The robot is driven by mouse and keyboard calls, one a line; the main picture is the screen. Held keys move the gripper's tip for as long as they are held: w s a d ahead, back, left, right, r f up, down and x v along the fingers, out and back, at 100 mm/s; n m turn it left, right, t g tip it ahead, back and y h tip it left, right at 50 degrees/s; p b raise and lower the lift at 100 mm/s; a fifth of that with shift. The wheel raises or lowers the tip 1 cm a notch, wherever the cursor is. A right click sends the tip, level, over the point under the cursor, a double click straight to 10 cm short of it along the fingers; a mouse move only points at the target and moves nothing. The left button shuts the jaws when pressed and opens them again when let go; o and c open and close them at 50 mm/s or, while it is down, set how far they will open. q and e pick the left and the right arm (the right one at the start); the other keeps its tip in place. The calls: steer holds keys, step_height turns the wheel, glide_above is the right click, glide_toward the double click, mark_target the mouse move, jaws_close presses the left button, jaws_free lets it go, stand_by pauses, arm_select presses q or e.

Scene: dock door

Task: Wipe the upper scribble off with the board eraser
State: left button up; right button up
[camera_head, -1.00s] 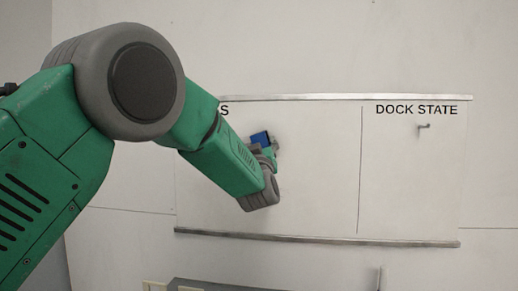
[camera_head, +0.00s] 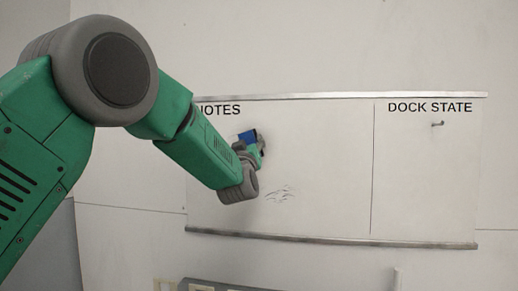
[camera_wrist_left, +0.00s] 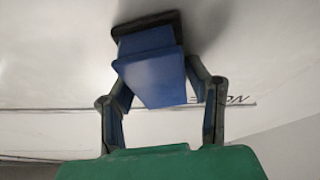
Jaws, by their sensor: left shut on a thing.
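My left gripper (camera_head: 258,147) is shut on the board eraser (camera_head: 247,137), at the upper left part of the whiteboard (camera_head: 330,165). The eraser has a blue body, and in the left wrist view (camera_wrist_left: 152,72) it sits between both fingers with its dark pad (camera_wrist_left: 146,23) at the board surface. Firm contact is hard to judge. A faint grey scribble (camera_head: 281,193) shows on the board below and right of the gripper. No other scribble is visible; the board behind the eraser, gripper and forearm is hidden. My right gripper is out of view.
The board has metal rails along its top (camera_head: 340,96) and bottom (camera_head: 330,239). A vertical line (camera_head: 372,170) divides NOTES from DOCK STATE (camera_head: 430,107). A small hook (camera_head: 438,124) sits in the right section. The board's middle is clear.

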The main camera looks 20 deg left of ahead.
mark_target(225, 139)
arm_select(q)
steer(key=shift+s+a, duration=0.15)
steer(key=shift+a, duration=0.5)
steer(key=shift+s+a+b, duration=0.25)
steer(key=shift+a+b, duration=0.1)
steer(key=shift+a, duration=0.7)
steer(key=shift+s+a+b, duration=0.25)
steer(key=shift+a+b, duration=0.1)
steer(key=shift+a, duration=0.75)
steer(key=shift+s+a+b, duration=0.25)
steer(key=shift+a+b, duration=0.1)
steer(key=shift+a, duration=0.7)
steer(key=shift+r, duration=0.15)
